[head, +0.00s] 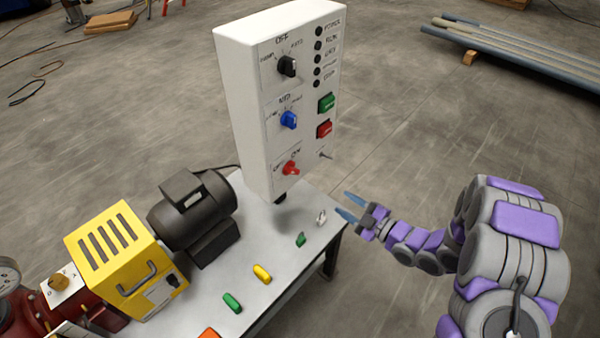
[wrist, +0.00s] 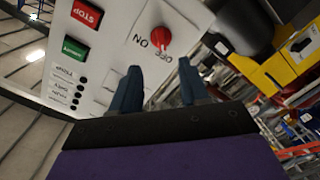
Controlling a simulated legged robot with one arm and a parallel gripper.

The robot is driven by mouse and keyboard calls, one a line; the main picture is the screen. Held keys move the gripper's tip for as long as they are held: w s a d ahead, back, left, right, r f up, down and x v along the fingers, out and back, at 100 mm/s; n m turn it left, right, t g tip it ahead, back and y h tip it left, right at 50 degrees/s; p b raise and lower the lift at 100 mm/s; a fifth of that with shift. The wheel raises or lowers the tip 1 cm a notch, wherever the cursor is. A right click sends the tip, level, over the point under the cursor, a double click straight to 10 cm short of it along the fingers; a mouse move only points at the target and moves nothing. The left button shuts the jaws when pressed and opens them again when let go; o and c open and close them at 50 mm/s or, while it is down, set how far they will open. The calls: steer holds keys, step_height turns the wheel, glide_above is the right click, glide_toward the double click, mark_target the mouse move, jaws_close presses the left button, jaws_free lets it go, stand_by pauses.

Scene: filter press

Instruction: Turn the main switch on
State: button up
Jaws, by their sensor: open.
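The main switch is a red rotary knob (head: 291,168) low on the front of a white control box (head: 232,110), with ON and OFF marked around it. It also shows in the wrist view (wrist: 152,40), with both labels readable beside it. I cannot tell surely which mark its pointer faces. My gripper (head: 350,206) is open and empty, to the right of the box and lower than the knob in the head view. In the wrist view, my gripper's blue fingers (wrist: 158,68) point toward the panel, with the knob beyond and between their tips, apart from them.
The box also carries a black knob (head: 288,66), a blue knob (head: 289,120), green (head: 326,103) and red (head: 324,128) buttons. The grey table (head: 285,262) holds small coloured pieces, a dark motor (head: 192,206) and a yellow housing (head: 112,250).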

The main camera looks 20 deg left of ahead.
steer(key=b, duration=0.2)
glide_toward(296, 173)
steer(key=shift+y, duration=0.4)
steer(key=x, duration=0.8)
steer(key=shift+w+a+f, duration=0.2)
steer(key=shift+a+f, duration=0.05)
steer(key=shift+a, duration=0.05)
jaws_close()
